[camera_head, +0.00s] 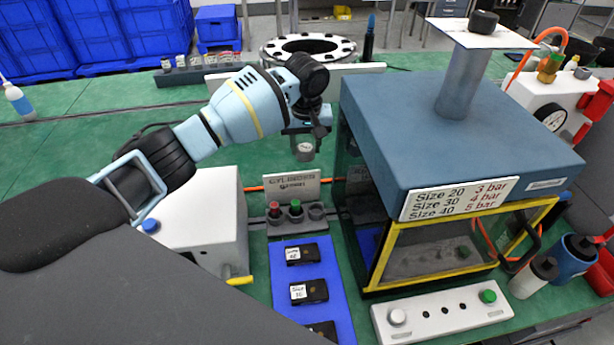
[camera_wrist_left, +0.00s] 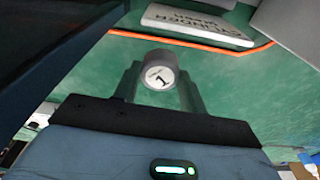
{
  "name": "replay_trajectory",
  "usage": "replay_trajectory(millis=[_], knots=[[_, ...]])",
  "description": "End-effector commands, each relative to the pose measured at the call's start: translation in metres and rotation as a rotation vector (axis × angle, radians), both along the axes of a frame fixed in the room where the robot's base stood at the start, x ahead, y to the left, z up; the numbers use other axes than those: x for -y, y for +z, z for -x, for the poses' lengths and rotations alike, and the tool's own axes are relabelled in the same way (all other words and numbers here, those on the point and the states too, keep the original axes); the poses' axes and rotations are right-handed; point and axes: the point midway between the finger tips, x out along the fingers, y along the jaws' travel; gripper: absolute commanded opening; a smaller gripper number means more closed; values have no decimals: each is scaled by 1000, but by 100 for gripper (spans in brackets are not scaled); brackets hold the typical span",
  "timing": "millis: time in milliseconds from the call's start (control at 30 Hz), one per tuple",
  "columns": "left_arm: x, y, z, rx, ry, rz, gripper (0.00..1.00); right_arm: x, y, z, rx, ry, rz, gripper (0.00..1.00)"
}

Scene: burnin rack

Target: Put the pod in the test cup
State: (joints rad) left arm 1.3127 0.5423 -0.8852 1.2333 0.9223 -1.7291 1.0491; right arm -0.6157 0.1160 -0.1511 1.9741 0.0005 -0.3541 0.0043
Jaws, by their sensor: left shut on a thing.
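My left gripper (camera_head: 305,134) is shut on the pod (camera_head: 305,151), a small grey cylinder with a pale round face. It holds the pod in the air, behind the small rack and left of the blue-topped chamber. In the left wrist view the pod (camera_wrist_left: 158,72) sits between the two fingers (camera_wrist_left: 160,90), its white face with a black mark toward the camera. I cannot tell for sure which thing is the test cup. The chamber's inside shows only partly through its yellow-framed front. My right gripper is out of view.
The blue chamber (camera_head: 480,120) stands right of the gripper, with a pressure sign (camera_head: 460,198). A grey rack (camera_head: 297,225) holds red- and green-topped pieces before a sign (camera_head: 291,187). Black boxes lie on a blue mat (camera_head: 282,265). A white box (camera_head: 205,215) stands left.

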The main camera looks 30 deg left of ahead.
Motion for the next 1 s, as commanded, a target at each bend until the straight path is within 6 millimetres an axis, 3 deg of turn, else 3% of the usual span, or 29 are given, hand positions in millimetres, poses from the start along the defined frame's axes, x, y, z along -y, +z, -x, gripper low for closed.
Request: replay_trajectory(millis=[33, 200, 567, 800, 1000], knots=[[0, -16, 1, -7, 1, -1, 20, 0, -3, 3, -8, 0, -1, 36], [0, -45, 0, -4, -1, -1, 20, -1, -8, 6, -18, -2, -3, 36], [0, -59, 0, -1, 0, 0, 20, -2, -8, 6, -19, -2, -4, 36], [0, -97, 1, -6, 0, -2, 20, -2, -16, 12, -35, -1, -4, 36], [0, -112, 0, -1, -1, 0, 20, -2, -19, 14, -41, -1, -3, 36]])
